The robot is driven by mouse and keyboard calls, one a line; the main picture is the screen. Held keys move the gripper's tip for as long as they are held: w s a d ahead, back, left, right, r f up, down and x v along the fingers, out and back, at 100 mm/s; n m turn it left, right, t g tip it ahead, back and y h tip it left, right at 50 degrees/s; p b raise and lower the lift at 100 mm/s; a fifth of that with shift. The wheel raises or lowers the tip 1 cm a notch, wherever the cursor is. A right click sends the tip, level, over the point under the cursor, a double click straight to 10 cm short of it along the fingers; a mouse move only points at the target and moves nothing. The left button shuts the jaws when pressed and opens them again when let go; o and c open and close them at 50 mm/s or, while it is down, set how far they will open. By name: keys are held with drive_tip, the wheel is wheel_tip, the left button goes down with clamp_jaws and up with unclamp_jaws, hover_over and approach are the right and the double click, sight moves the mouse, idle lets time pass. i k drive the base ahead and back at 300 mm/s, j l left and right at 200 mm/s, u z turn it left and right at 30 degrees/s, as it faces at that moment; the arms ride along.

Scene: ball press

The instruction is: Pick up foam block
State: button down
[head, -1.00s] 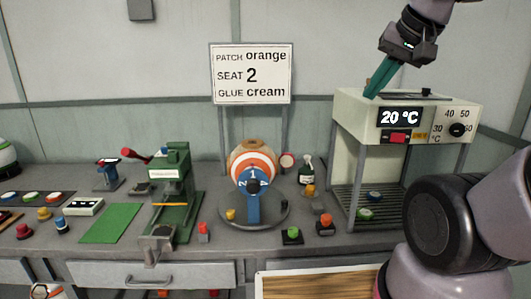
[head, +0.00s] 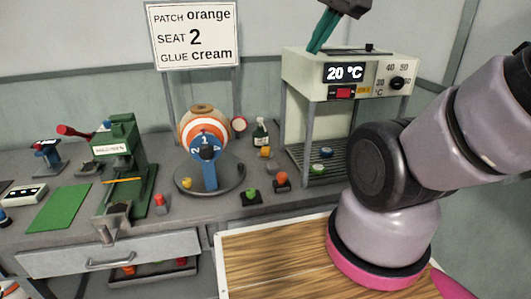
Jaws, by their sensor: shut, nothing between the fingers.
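I cannot pick out a foam block for certain among the small items on the bench. My gripper (head: 314,50) is at the top of the head view, with its long teal fingers pointing down and left. They are shut with nothing between them. The fingertips show at the top left edge of the white heater box (head: 303,75); I cannot tell whether they touch it. The upper part of the gripper is cut off by the frame.
The heater reads 20 °C. Left of it stand a striped ball (head: 203,124) in a blue holder, a bottle (head: 260,133) and a green press (head: 118,160). Small coloured pieces lie along the bench. My arm covers the right side. A wood-topped surface (head: 275,262) lies in front.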

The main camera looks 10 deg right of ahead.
sight(264, 151)
drive_tip(key=u, duration=1.5)
drive_tip(key=z, duration=1.65)
drive_tip(key=k+l+u, duration=0.1)
drive_tip(key=k+l, duration=0.15)
drive_tip(key=k, duration=0.3)
drive_tip(key=i, duration=0.95)
